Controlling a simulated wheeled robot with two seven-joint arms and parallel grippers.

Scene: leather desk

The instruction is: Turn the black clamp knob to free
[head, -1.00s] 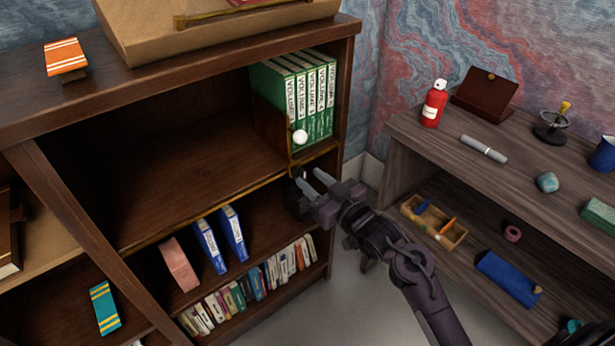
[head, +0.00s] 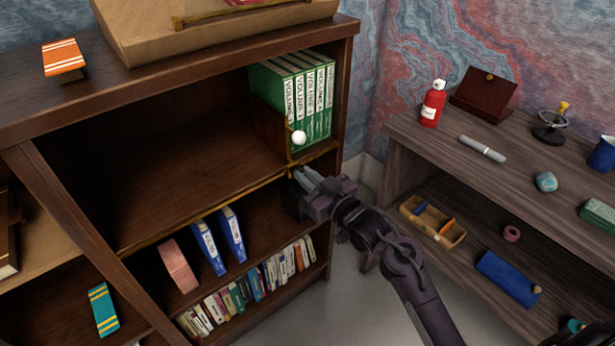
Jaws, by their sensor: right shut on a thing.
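My right gripper (head: 302,172) reaches in from the lower right to the front edge of the bookcase's middle shelf. Its fingers are shut on the black clamp knob, which is small, dark and mostly hidden by them. A dark clamp body (head: 291,203) shows just below the shelf edge, beside the fingers. Above it, a brown divider (head: 270,128) with a white ball (head: 299,138) stands against the green volumes (head: 318,98). The knob's turn angle cannot be made out.
The shelf left of the divider is empty. Blue binders (head: 233,238), a pink box (head: 178,265) and small books stand below. A grey wooden desk (head: 440,148) on the right holds a red bottle (head: 433,103) and other items. Floor shows between the two.

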